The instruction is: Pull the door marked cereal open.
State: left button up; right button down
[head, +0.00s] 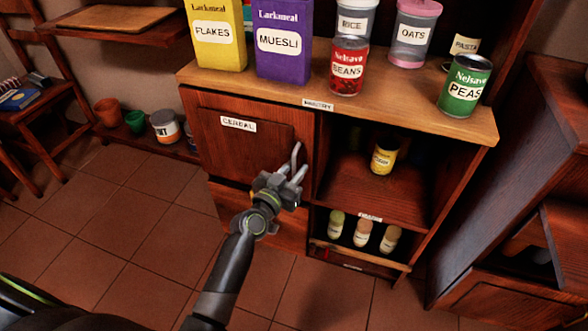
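The door marked cereal (222,150) is a reddish-brown wooden panel at the left of the pantry cabinet, below its light wood top. A white CEREAL label (238,124) is near its upper edge. The door looks shut, with no clear gap along its edges. My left gripper (297,167) is in front of the door's right edge, fingers pointing up and away from me. A thin grey upright piece shows at the fingers; I cannot tell whether it is a finger or a handle, or whether the gripper touches the door. My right gripper is not in view.
Boxes, jars and cans, including the green peas can (465,85), stand on the cabinet top (400,102). Open shelves on the right hold a yellow can (384,156) and several small jars. Tiled floor (110,235) is clear at the left.

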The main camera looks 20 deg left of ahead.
pick_arm(q)
grip_shut()
jog(key=shift+s, duration=0.2)
dwell(0.4)
